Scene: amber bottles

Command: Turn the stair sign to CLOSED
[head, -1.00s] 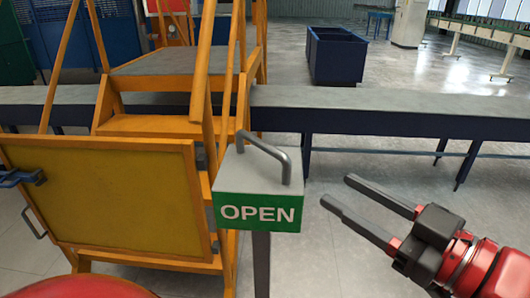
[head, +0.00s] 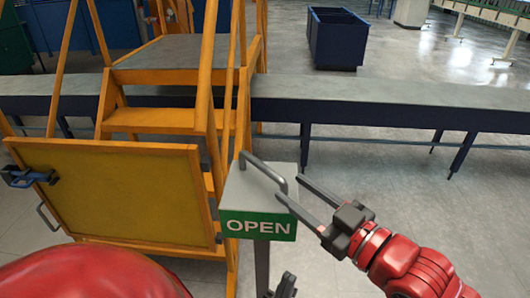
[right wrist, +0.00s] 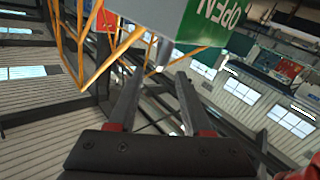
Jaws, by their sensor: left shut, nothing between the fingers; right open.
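The stair sign (head: 258,202) is a grey box on a post, with a green front face reading OPEN and a bent grey bar handle (head: 263,169) on top. It stands beside the yellow stairs. My right gripper (head: 290,189) is open, its fingertips close to the right end of the handle; contact cannot be told. My left gripper (head: 282,287) is shut and empty at the bottom edge, right of the post, only partly in view.
A long grey conveyor (head: 400,113) runs behind. A blue bin (head: 338,40) stands farther back. The floor right of the sign is clear.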

